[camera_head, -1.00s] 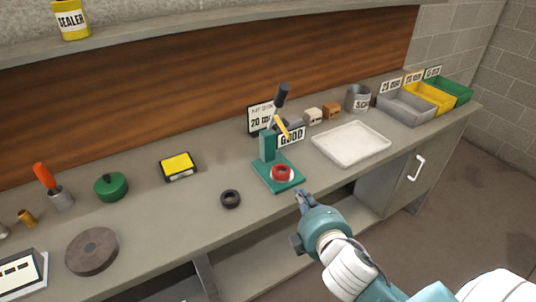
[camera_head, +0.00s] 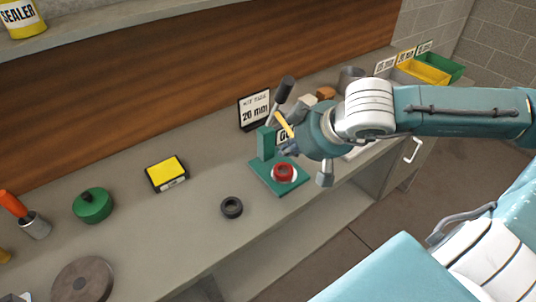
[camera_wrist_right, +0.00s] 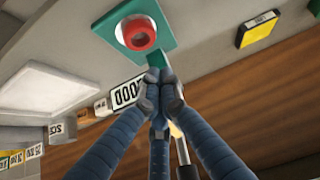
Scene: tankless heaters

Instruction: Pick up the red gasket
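The red gasket (camera_head: 284,178) sits on a white round spot on the green base of a small press (camera_head: 265,145) on the bench. In the right wrist view the red gasket (camera_wrist_right: 140,45) is above the fingertips, clear of them. My right gripper (camera_head: 287,148) hovers close above and behind the gasket, near the press column. In the right wrist view the fingers of my right gripper (camera_wrist_right: 163,90) converge with their tips together, and nothing shows between them. My left gripper is out of view.
A black ring (camera_head: 232,207) lies left of the press. A yellow-topped box (camera_head: 166,173), a green round pot (camera_head: 93,205) and a grey disc (camera_head: 82,281) are farther left. The press lever (camera_head: 283,92) rises beside my right gripper. A pale tray (camera_wrist_right: 60,90) shows in the wrist view.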

